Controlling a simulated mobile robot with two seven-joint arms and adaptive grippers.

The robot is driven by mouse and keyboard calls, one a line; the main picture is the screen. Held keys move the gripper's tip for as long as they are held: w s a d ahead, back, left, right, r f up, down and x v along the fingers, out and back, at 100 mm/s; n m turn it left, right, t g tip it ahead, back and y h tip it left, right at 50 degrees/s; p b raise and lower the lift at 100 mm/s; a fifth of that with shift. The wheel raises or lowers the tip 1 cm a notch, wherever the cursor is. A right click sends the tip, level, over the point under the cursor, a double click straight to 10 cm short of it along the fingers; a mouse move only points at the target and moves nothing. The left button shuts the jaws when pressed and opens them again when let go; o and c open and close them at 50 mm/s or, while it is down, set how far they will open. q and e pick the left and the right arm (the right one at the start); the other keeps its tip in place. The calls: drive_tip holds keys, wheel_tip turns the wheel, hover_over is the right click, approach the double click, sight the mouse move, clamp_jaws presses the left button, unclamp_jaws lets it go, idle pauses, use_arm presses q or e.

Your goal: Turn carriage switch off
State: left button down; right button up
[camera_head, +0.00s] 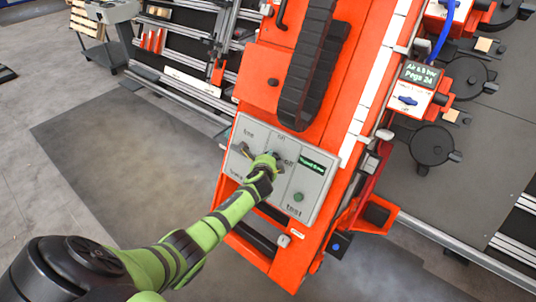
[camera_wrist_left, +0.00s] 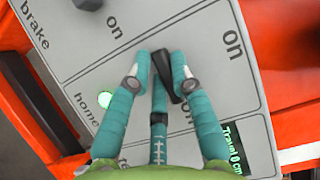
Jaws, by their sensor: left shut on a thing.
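The grey control panel (camera_head: 315,180) is on the orange gantry. My left gripper (camera_head: 267,161) reaches it from the lower left. In the left wrist view, my left gripper's teal fingers (camera_wrist_left: 160,62) are shut on a black switch lever (camera_wrist_left: 167,78). The lever stands tilted between the fingertips, and an "on" label is to its right. The fingers hide part of the switch and its lower label, so I cannot read its name or its exact setting. My right gripper is not in view.
Another dark knob (camera_head: 246,149), by the "brake" label in the wrist view, sits left of the held switch. A small green display (camera_head: 312,165) reads travel; a green button (camera_head: 298,197) is below it. A black cable chain (camera_head: 305,70) hangs above the panel.

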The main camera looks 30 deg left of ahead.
use_arm(q)
drive_tip(key=shift+n, duration=0.3)
drive_tip(key=c, duration=1.4)
unclamp_jaws()
drive_tip(key=shift+o, duration=0.2)
drive_tip(key=v, duration=1.2)
